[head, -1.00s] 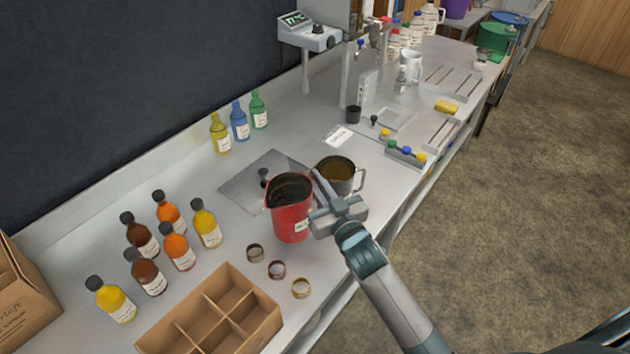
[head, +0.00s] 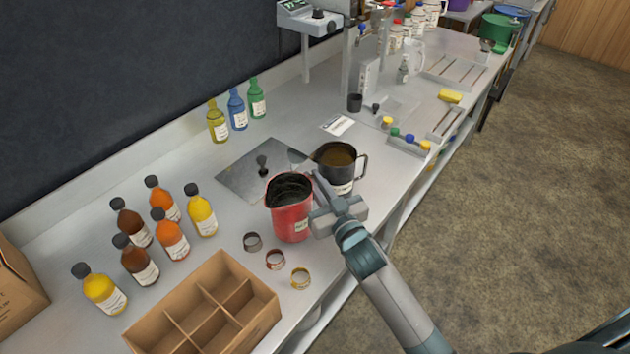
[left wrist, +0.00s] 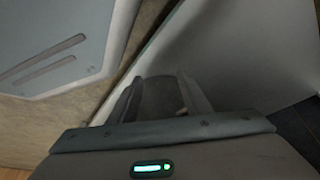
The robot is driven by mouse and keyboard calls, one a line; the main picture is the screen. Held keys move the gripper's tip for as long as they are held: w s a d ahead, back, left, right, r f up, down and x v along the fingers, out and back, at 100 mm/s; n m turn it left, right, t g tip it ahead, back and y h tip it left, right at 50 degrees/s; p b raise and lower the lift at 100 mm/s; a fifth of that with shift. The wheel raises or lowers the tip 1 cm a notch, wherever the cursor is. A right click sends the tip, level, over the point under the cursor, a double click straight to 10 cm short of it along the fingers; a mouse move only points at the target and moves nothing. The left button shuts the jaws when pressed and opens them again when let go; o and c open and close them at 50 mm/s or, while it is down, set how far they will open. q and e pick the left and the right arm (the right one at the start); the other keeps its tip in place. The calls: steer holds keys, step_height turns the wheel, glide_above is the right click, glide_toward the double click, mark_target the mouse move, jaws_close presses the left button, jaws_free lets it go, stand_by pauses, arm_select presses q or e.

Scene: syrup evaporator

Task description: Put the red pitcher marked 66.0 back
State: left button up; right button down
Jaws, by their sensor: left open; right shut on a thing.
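The red pitcher (head: 291,218) is upright at the middle of the counter in the head view, with dark contents inside its rim and a small pale label low on its right side. The label is too small to read. My right gripper (head: 322,205) is at the pitcher's right side and shut on it. I cannot tell whether the pitcher's base touches the counter. A dark pot (head: 337,178) with brown liquid and a handle stands just behind and to the right. My left gripper (left wrist: 162,98) shows only in the left wrist view, open and empty.
A cardboard divider box (head: 250,325) stands in front, with three small rings (head: 275,260) beside it. Several amber and yellow bottles (head: 172,240) stand left. A grey plate (head: 240,175) lies behind the pitcher.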

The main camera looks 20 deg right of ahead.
arm_select(q)
steer(key=shift+f+b, duration=0.35)
arm_select(e)
steer(key=shift+f, duration=0.6)
steer(key=c, duration=1.8)
jaws_free()
arm_select(q)
steer(key=shift+a, duration=0.1)
steer(key=shift+s+a+f+g+y+b, duration=0.15)
steer(key=shift+s+a+g+y+b, duration=0.15)
steer(key=shift+s+a+g+b, duration=0.7)
arm_select(e)
steer(key=s+d, duration=0.2)
steer(key=s, duration=1.5)
steer(key=shift+s+d, duration=0.15)
arm_select(q)
steer(key=shift+s+a, duration=0.1)
steer(key=shift+s, duration=0.1)
arm_select(e)
steer(key=shift+f, duration=0.1)
arm_select(q)
steer(key=shift+s, duration=0.1)
